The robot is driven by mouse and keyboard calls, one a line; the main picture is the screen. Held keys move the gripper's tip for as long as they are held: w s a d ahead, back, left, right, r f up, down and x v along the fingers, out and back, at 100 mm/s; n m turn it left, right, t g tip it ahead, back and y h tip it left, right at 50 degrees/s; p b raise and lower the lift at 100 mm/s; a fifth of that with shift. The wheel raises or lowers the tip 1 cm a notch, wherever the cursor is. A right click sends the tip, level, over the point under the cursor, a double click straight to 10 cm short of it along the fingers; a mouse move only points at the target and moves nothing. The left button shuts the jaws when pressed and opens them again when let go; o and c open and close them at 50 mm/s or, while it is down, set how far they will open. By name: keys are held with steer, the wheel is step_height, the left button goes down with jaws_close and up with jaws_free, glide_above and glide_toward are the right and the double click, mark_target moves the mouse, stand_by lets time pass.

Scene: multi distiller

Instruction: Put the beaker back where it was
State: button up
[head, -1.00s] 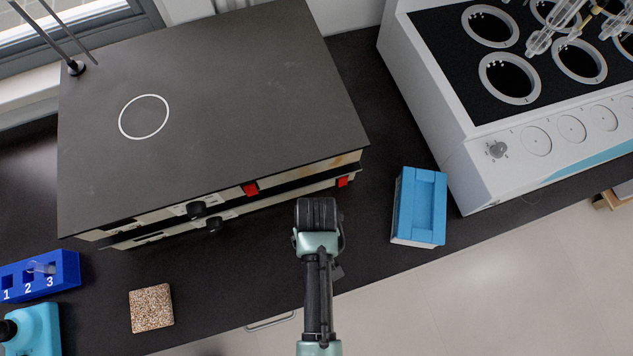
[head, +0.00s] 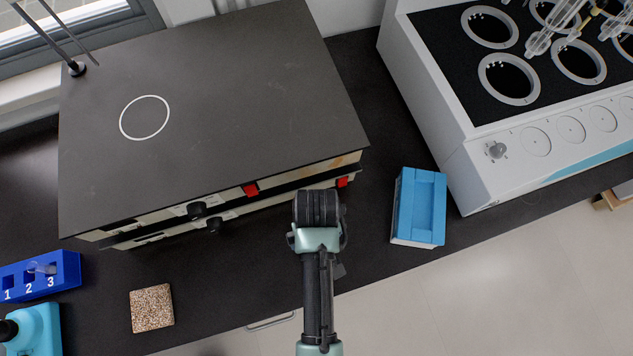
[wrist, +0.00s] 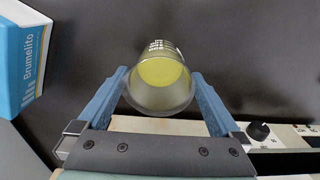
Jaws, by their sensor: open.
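The clear beaker (wrist: 160,95) with white markings and yellow contents (wrist: 160,71) shows in the wrist view, between the two blue fingers of my gripper (wrist: 160,77). The fingers are open, one on each side of it. I cannot tell whether either finger touches the glass. The dark counter shows behind it. In the head view my gripper (head: 318,205) is over the counter, just in front of the flat-topped device, and hides the beaker. A white circle (head: 144,117) is drawn on the empty dark top plate (head: 240,90) of that device.
A blue-and-white box (head: 419,207) lies right of my gripper; its lettered side shows in the wrist view (wrist: 20,60). The white multi-place distiller (head: 530,150) stands at right. A speckled square (head: 151,308) and a blue numbered rack (head: 40,275) are at left. The counter's front edge is near.

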step_height(320, 180, up, 8)
stand_by(0.8)
